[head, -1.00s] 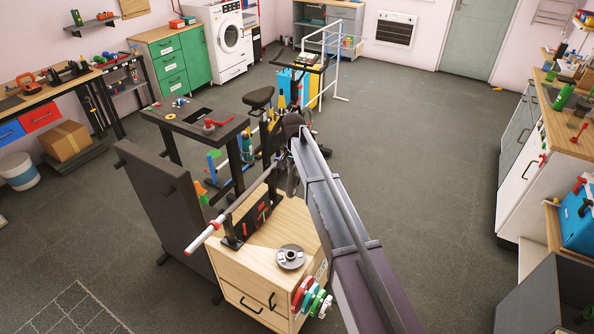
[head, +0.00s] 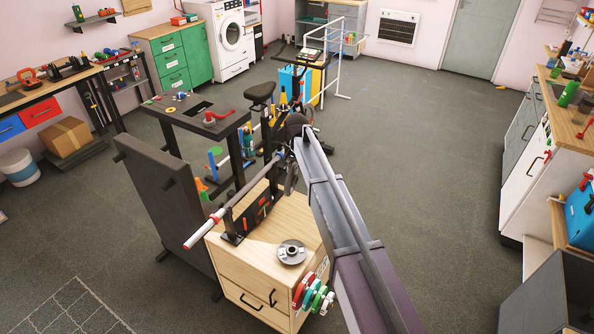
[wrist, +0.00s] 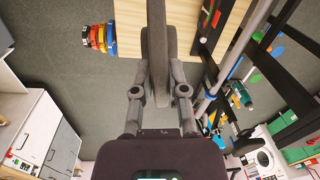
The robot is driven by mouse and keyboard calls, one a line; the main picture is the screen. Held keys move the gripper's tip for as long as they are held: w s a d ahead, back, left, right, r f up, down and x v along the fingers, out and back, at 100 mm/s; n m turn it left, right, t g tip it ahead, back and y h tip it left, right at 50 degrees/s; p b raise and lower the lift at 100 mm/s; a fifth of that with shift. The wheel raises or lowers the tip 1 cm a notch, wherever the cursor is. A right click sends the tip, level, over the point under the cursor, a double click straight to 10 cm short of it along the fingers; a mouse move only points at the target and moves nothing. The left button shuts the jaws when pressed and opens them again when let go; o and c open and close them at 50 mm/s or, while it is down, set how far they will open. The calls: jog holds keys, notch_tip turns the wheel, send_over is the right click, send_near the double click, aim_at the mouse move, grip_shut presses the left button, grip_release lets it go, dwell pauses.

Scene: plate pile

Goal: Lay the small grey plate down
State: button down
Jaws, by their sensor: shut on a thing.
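My gripper (wrist: 160,75) is shut on a dark grey plate (wrist: 158,30), which stands edge-on between the fingers in the wrist view. In the head view the held plate (head: 291,179) is partly hidden by my arm. It is upright, near the far end of the bar, above or just beside the far edge of the wooden cabinet top (head: 265,257). I cannot tell its exact gap from the bar. Another grey disc with a raised hub (head: 291,253) lies flat on the front part of the cabinet top.
A metal bar (head: 213,222) with a red and white end sits on a black stand (head: 233,233) on the cabinet. Coloured plates (head: 312,294) hang at the cabinet's right side. A dark upright panel (head: 165,210) stands left. Open floor (head: 420,170) lies right.

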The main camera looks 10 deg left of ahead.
notch_tip(320, 180, down, 8)
jog(key=w+a+y+b, duration=0.1)
jog(key=a+y+b, duration=0.2)
jog(key=b, duration=0.5)
jog(key=m+t+y+b, duration=0.8)
jog(key=t+b, duration=0.6)
jog(key=b, duration=2.5)
send_over(311, 224)
notch_tip(311, 224, down, 21)
jog(key=shift+w, duration=0.15)
jog(key=shift+f, duration=0.2)
jog(key=shift+f+b, duration=4.8)
jog(key=shift+b, duration=0.25)
